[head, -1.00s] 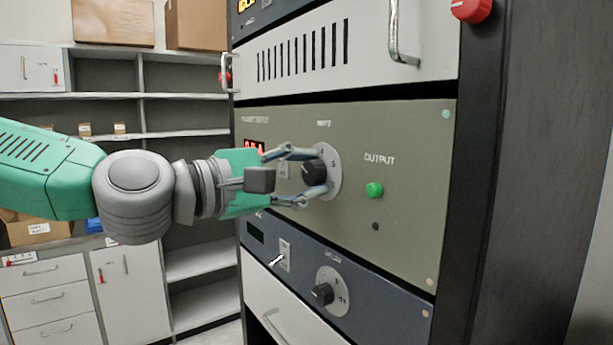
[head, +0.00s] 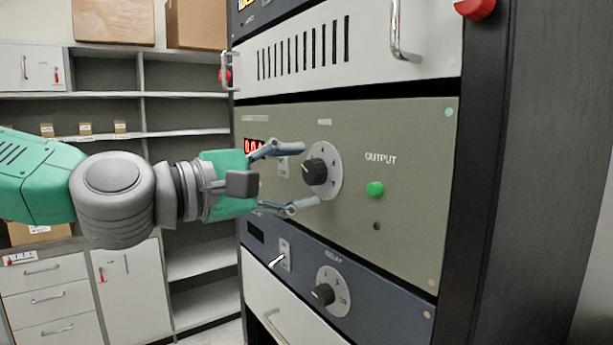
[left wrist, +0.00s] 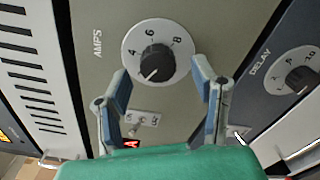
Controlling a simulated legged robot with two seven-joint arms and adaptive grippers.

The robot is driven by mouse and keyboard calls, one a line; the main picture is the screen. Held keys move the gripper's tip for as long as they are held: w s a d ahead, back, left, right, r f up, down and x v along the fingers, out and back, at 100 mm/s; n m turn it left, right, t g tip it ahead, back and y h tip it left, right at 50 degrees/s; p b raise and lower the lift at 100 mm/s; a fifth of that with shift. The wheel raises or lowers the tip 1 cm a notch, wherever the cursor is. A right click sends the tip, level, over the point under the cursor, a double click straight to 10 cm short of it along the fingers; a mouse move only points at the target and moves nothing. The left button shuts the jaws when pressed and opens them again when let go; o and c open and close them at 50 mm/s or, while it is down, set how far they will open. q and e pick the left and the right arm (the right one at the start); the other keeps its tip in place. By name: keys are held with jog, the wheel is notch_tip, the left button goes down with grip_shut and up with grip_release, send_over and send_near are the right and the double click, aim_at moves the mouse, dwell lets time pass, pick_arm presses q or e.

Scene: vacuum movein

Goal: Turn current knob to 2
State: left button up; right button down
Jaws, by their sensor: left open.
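The current knob (head: 315,171) is black, on a pale round dial on the olive panel. In the left wrist view the knob (left wrist: 156,62) sits beneath the label AMPS, with 4, 6 and 8 readable on its dial. Its white pointer line aims to the lower left there; I cannot read the number at that spot. My left gripper (head: 310,174) is open and empty in front of the knob, its fingers apart from it, one above and one below. In the left wrist view the gripper (left wrist: 161,68) has a finger on each side of the dial. My right gripper is not in view.
A red digital display (head: 256,145) is partly behind the upper finger. A small toggle switch (head: 283,166) is left of the knob. A green OUTPUT button (head: 375,189) is to its right. The DELAY knob (head: 323,294) sits on the blue panel below. Metal handles (head: 400,38) stick out above.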

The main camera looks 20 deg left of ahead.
pick_arm(q)
jog(key=v, duration=0.5)
jog(key=shift+s+a+f, duration=0.1)
jog(key=shift+a+f, duration=0.1)
jog(key=shift+a, duration=0.2)
jog(key=shift+d, duration=0.2)
notch_tip(320, 180, down, 39)
jog(key=s+m+g+y+b, duration=0.2)
jog(key=m+g+y+b, duration=0.3)
jog(key=g+y, duration=0.15)
jog(key=s+a+f+m+g+y+b, duration=0.1)
jog(key=s+a+f+m+g, duration=0.1)
jog(key=s+f, duration=0.5)
jog(key=s+a+f+m+g+y+b, duration=0.2)
jog(key=s+a+f+m, duration=0.2)
jog(key=s+f, duration=0.3)
jog(key=s+a+f+m+g+y+b, duration=0.1)
jog(key=s+f+m, duration=0.4)
jog(key=f, duration=0.8)
jog(key=shift+s+a+f+g+b, duration=0.35)
jog(key=shift+s+a+g+b, duration=0.1)
jog(key=shift+s+a+g, duration=0.65)
